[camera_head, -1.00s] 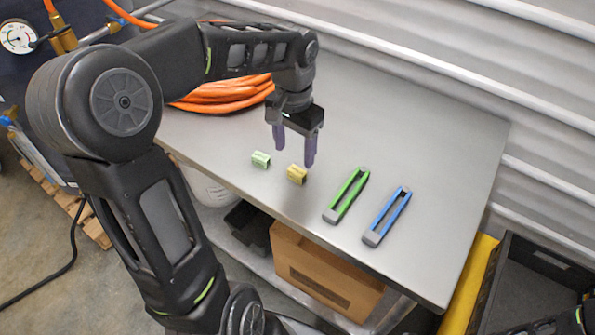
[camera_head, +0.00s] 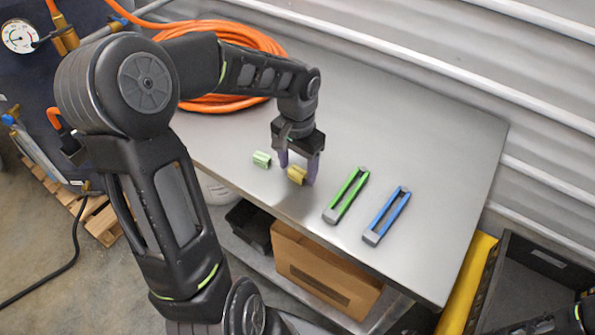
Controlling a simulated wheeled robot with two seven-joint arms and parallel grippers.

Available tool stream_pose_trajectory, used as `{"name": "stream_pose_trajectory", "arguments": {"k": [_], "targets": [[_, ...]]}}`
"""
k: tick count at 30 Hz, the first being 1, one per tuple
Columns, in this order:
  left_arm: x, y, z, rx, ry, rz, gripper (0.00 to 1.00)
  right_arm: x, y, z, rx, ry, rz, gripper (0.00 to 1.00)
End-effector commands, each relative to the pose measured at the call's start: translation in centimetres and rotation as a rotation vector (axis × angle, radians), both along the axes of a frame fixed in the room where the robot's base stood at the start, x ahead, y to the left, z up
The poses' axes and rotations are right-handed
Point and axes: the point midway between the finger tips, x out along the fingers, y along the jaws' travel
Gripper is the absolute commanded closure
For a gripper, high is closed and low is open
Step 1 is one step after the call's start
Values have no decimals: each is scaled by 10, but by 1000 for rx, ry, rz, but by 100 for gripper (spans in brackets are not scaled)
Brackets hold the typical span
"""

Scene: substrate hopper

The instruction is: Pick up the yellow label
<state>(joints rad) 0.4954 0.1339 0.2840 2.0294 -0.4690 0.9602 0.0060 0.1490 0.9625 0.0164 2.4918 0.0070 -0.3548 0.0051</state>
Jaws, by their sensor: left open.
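The yellow label (camera_head: 297,175) is a small block-like piece near the front edge of the metal table (camera_head: 425,150). My left gripper (camera_head: 298,170) is open and low over the table, with its purple fingers on either side of the yellow label. One finger partly covers its right edge. I cannot tell whether the fingers touch it. A similar green label (camera_head: 262,159) lies just to the left, apart from the fingers. My right gripper is not in view.
A green-framed tool (camera_head: 346,195) and a blue-framed tool (camera_head: 386,216) lie to the right on the table. A coiled orange hose (camera_head: 262,42) lies at the back left. A cardboard box (camera_head: 325,270) sits on the shelf below. The table's back right is clear.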

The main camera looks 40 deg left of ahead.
Motion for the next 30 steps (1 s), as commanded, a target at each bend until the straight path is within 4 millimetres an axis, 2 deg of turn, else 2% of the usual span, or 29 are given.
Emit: {"name": "stream_pose_trajectory", "arguments": {"k": [13,30], "targets": [[0,0,0,0,0,0,36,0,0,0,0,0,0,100],[0,0,0,0,0,0,83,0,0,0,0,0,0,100]]}}
